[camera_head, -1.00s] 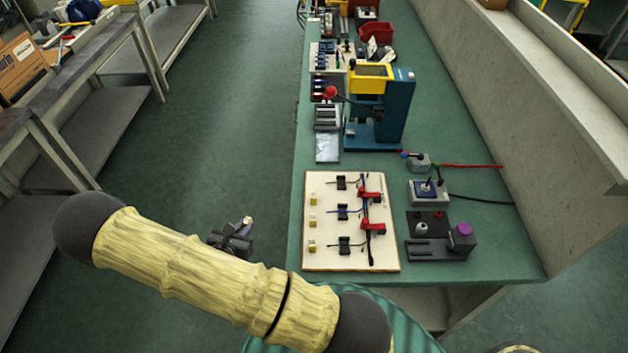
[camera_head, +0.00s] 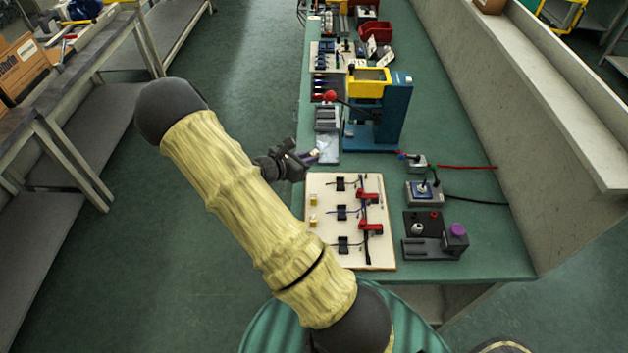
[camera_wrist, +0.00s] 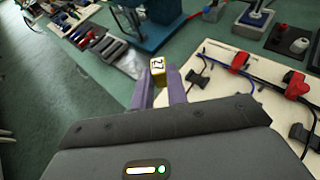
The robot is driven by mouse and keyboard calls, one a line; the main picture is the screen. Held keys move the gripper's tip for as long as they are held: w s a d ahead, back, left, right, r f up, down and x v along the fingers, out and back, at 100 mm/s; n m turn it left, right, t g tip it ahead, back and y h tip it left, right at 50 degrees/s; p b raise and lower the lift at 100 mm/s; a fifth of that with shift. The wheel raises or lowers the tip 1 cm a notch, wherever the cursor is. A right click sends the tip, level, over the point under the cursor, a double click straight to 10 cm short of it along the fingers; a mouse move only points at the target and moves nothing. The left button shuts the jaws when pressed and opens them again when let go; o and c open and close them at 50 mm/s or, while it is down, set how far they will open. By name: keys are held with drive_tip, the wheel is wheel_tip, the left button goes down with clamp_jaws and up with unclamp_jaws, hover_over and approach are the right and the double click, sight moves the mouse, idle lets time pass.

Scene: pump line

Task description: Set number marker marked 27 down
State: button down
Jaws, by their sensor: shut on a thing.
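The number marker marked 27 (camera_wrist: 157,70) is a small yellow block with a white top showing black digits. In the wrist view my gripper (camera_wrist: 162,82) is shut on it between two purple fingers. In the head view my gripper (camera_head: 309,156) is at the left edge of the bench, just above the pale board's top left corner; the marker there is small and partly hidden. The pale board (camera_head: 328,258) carries black clips, red clamps and two visible yellow markers (camera_head: 313,199) along its left side.
A blue press with a yellow top (camera_head: 392,113) stands beyond the board. A silver sheet (camera_head: 328,151) and a grey tray lie left of it. A dark block with a purple knob (camera_head: 455,232) and a switch box (camera_head: 424,194) sit right of the board.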

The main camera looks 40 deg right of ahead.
drive_tip(key=shift+f, duration=0.1)
hover_over(308, 187)
drive_tip(key=shift+f+p, duration=0.4)
drive_tip(key=shift+f, duration=2.45)
drive_tip(key=shift+f+p, duration=0.3)
drive_tip(key=shift+f, duration=1.8)
drive_tip(key=shift+f, duration=0.15)
drive_tip(key=c, duration=1.4)
unclamp_jaws()
